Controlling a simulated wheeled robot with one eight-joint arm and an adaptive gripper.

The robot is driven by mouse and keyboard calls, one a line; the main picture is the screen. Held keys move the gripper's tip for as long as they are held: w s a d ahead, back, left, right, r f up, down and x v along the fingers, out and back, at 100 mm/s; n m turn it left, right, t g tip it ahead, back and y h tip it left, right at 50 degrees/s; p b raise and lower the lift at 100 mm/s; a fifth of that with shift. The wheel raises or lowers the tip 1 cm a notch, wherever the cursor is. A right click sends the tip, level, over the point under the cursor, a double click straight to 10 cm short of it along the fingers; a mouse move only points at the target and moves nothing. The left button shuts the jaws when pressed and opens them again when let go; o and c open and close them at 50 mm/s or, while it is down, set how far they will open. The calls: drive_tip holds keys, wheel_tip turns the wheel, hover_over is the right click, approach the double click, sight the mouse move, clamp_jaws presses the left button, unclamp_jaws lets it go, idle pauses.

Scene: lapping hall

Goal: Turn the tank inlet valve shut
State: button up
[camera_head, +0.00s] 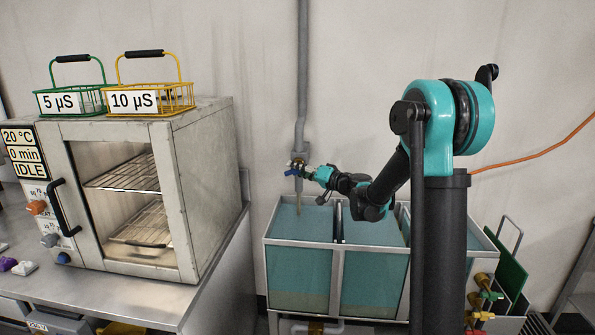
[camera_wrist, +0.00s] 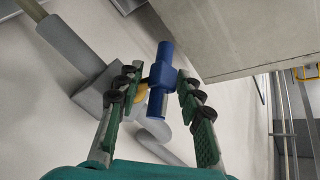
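The tank inlet valve sits at the lower end of a grey wall pipe (camera_head: 303,70), above the tank (camera_head: 300,243). Its blue handle (camera_head: 291,172) shows small in the head view, beside my gripper (camera_head: 308,172). In the wrist view the blue handle (camera_wrist: 161,65) is a bar with a wider hub, lying lengthwise between the two green-padded fingers of my gripper (camera_wrist: 158,82). The fingers are apart, one on each side of the hub. A small gap shows at the left finger; contact at the right finger is unclear. A yellow part of the valve shows behind the handle.
An oven (camera_head: 205,185) with a green basket (camera_head: 90,100) and a yellow basket (camera_head: 180,97) on top stands at the left on a steel bench (camera_head: 100,295). Tanks of bluish liquid stand below the valve. An orange cable (camera_head: 530,154) runs along the right wall.

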drive_tip(key=shift+c, duration=0.2)
clamp_jaws()
drive_tip(key=shift+d+f+m+t+y, duration=0.1)
drive_tip(key=shift+f+m+t+y, duration=0.05)
drive_tip(key=shift+m+t+y, duration=1.4)
drive_tip(key=shift+o, duration=0.2)
unclamp_jaws()
drive_tip(key=shift+s, duration=0.1)
